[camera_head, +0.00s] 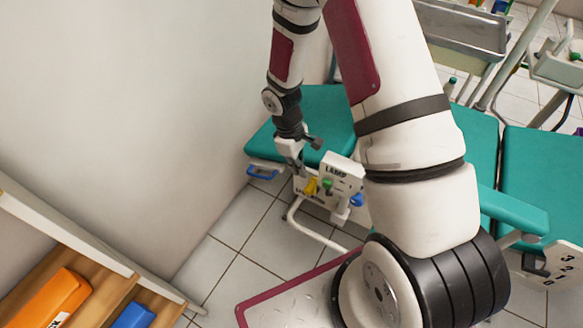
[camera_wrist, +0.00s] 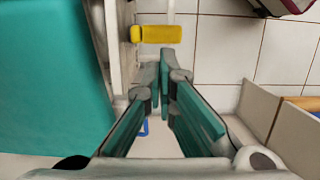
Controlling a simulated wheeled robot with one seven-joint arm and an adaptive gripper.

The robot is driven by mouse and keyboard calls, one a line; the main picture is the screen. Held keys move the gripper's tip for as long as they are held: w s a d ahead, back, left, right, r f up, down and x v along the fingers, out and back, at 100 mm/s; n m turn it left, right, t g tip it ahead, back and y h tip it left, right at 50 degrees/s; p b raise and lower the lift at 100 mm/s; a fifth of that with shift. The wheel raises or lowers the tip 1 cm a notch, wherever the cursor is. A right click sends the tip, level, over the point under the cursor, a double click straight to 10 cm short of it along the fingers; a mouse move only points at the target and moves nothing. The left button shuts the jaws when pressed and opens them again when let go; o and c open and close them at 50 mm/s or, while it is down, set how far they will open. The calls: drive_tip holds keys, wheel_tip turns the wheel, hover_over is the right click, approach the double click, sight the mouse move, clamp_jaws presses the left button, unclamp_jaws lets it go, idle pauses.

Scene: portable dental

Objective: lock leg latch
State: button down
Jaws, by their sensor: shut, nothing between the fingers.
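My gripper (camera_head: 297,172) is shut and empty, pointing down beside the control panel at the end of the teal chair. In the wrist view its fingertips (camera_wrist: 164,68) meet just below a yellow lever (camera_wrist: 158,34), with a small gap in the picture. The yellow lever (camera_head: 311,187) sticks out from the white panel in the head view.
The teal chair (camera_head: 325,105) stands behind the panel, with a blue handle (camera_head: 262,173) at its left corner. A white tube frame (camera_head: 310,229) runs below. A wooden shelf (camera_head: 95,262) stands at lower left. Tiled floor (camera_head: 232,226) between them is clear.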

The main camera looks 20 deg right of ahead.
drive_tip(key=shift+s+d+r+p, duration=0.2)
drive_tip(key=shift+s+d+r, duration=0.3)
drive_tip(key=shift+s+r, duration=0.25)
drive_tip(key=shift+s+d+r+p, duration=0.2)
drive_tip(key=shift+s+d+r, duration=0.35)
drive_tip(key=shift+r, duration=0.25)
wheel_tip(320, 180, up, 25)
drive_tip(key=s+a+m+t, duration=0.1)
drive_tip(key=a+m+t, duration=0.1)
drive_tip(key=m+t, duration=0.2)
drive_tip(key=s+a+r+m+t+y, duration=0.1)
drive_tip(key=s+a+r+m+t, duration=0.25)
drive_tip(key=s+r, duration=0.95)
drive_tip(key=s+f+g, duration=0.4)
drive_tip(key=s, duration=0.6)
wheel_tip(320, 180, up, 19)
drive_tip(key=t+p, duration=0.2)
drive_tip(key=p, duration=1.5)
drive_tip(key=shift+s+a+f+t, duration=0.15)
drive_tip(key=shift+s+a+t, duration=0.05)
drive_tip(key=shift+a+t, duration=0.15)
